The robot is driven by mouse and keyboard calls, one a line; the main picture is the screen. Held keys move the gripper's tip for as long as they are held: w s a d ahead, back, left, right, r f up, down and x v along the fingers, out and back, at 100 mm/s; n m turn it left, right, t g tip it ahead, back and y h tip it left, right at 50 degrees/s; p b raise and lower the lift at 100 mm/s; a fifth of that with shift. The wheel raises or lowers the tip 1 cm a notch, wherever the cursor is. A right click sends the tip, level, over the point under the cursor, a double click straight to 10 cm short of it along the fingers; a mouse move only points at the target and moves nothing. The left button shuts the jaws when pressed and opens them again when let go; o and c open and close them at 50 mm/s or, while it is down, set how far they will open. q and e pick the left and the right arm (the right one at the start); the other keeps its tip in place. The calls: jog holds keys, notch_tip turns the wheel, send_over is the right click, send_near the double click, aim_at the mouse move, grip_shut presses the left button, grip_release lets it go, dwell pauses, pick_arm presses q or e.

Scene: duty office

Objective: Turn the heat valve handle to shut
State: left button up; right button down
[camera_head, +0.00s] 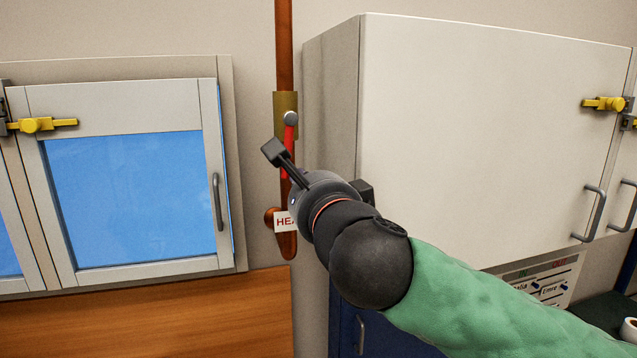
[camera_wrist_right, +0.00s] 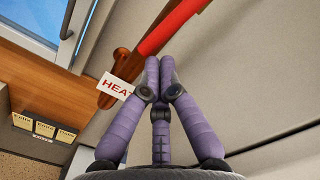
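The heat valve has a brass body (camera_head: 286,103) on a vertical copper pipe (camera_head: 284,45). Its red handle (camera_head: 290,135) hangs down from a round pivot, in line with the pipe. My right arm reaches in from the lower right and covers the handle's lower part in the head view. In the wrist view the red handle (camera_wrist_right: 172,24) runs along the pipe, close beside the fingertips of my right gripper (camera_wrist_right: 159,62). The purple fingers are together with nothing seen between them. I cannot tell whether they touch the handle. My left gripper is not in view.
A white "HEAT" tag (camera_head: 283,221) is at the pipe's lower end. A pale wall cabinet (camera_head: 480,130) stands close to the right of the valve. A blue-paned cabinet door (camera_head: 135,195) is at left. Bare wall lies between it and the pipe.

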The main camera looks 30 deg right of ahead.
jog(key=a+m+b, duration=0.2)
jog(key=m, duration=0.1)
jog(key=shift+w+a+f, duration=0.2)
jog(key=shift+w, duration=0.2)
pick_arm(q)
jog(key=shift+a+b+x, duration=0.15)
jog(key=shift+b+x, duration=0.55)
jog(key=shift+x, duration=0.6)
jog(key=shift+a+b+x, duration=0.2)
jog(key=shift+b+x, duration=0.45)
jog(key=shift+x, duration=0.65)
pick_arm(e)
jog(key=w+a+r+m, duration=0.1)
jog(key=a+r+m, duration=0.6)
jog(key=m, duration=0.3)
jog(key=shift+w+a+h, duration=0.2)
jog(key=shift+w+h, duration=0.2)
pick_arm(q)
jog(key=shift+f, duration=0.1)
pick_arm(e)
jog(key=shift+r, duration=0.1)
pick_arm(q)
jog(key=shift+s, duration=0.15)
